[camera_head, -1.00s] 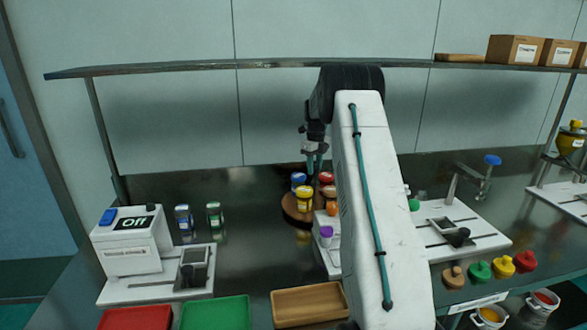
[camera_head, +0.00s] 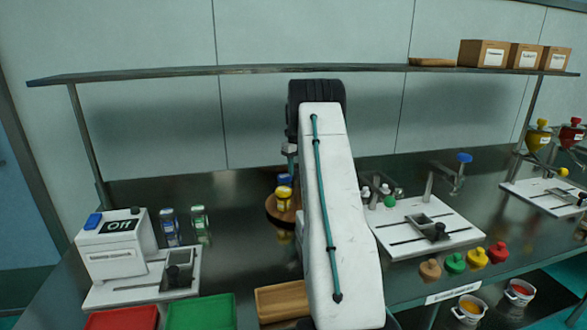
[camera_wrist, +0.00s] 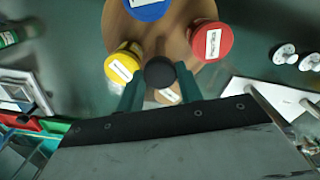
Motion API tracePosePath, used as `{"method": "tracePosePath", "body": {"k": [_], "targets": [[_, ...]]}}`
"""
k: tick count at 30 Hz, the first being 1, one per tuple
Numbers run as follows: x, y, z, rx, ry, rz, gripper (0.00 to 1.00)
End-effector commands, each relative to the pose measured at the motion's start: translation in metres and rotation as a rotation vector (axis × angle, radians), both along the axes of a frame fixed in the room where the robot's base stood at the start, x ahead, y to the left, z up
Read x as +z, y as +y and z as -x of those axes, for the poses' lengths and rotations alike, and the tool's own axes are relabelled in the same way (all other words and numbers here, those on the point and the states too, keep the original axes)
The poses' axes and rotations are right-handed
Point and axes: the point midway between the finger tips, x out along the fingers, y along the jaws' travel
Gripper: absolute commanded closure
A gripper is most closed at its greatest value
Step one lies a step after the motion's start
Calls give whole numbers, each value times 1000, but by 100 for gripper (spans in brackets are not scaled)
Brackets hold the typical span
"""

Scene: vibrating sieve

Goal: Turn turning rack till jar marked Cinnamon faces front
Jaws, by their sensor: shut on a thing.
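The turning rack is a round wooden disc (camera_head: 273,212), partly hidden behind my arm in the head view. The wrist view shows more of the disc (camera_wrist: 168,28), with a blue jar (camera_wrist: 147,8), a yellow jar (camera_wrist: 123,62) and a red jar (camera_wrist: 212,42). Their white labels are too small to read, so I cannot tell which is Cinnamon. My gripper (camera_wrist: 161,82) is above the rack, its teal fingers shut on a black round knob (camera_wrist: 160,72). A white label (camera_wrist: 168,96) shows partly below the knob. The head view shows a yellow jar (camera_head: 283,200).
A white machine reading "Off" (camera_head: 118,240) and two small jars (camera_head: 198,222) stand left. Red and green trays (camera_head: 200,313) and a wooden tray (camera_head: 280,303) lie in front. White fixture boards (camera_head: 440,240) stand right. A shelf (camera_head: 300,68) spans above.

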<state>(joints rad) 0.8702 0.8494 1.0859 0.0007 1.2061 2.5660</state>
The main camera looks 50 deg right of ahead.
Motion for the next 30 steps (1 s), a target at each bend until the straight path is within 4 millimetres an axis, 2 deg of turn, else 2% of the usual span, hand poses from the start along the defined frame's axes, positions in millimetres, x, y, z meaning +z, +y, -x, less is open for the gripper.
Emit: {"method": "tracePosePath", "body": {"k": [7,8,9,10,20,30], "targets": [[0,-1,1,0,0,2,100],[0,-1,1,0,1,2,59],[0,-1,1,0,1,2,48],[0,-1,0,0,0,1,43],[4,0,0,1,-1,1,43],[56,0,0,1,0,2,43]]}}
